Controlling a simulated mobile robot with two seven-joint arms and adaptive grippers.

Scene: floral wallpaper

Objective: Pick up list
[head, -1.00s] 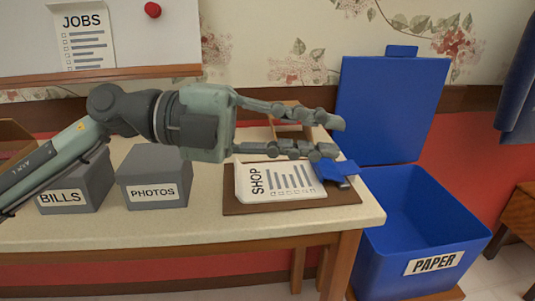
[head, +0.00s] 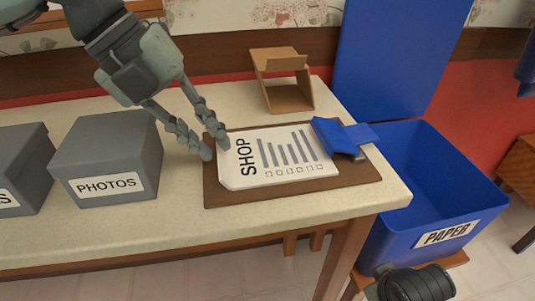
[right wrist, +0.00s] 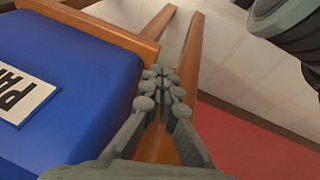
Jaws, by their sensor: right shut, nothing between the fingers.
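The list is a white sheet (head: 270,178) headed SHOP, lying on a brown clipboard (head: 365,173) on the table, with a blue clip (head: 345,136) at its right end. My left gripper (head: 214,149) is at the left end of the sheet, fingers pointing down. Its fingertips are a little apart, one over the sheet's upper left corner and one at the clipboard's left edge; whether they touch is unclear. My right gripper (right wrist: 160,74) is shut and empty in the right wrist view, beside the blue bin (right wrist: 85,75) and wooden legs.
Grey boxes, one labelled PHOTOS (head: 103,168), stand on the table (head: 180,225) left of the clipboard. A small cardboard holder (head: 288,100) stands behind it. The blue PAPER bin (head: 400,215), lid raised, is right of the table. The table front is clear.

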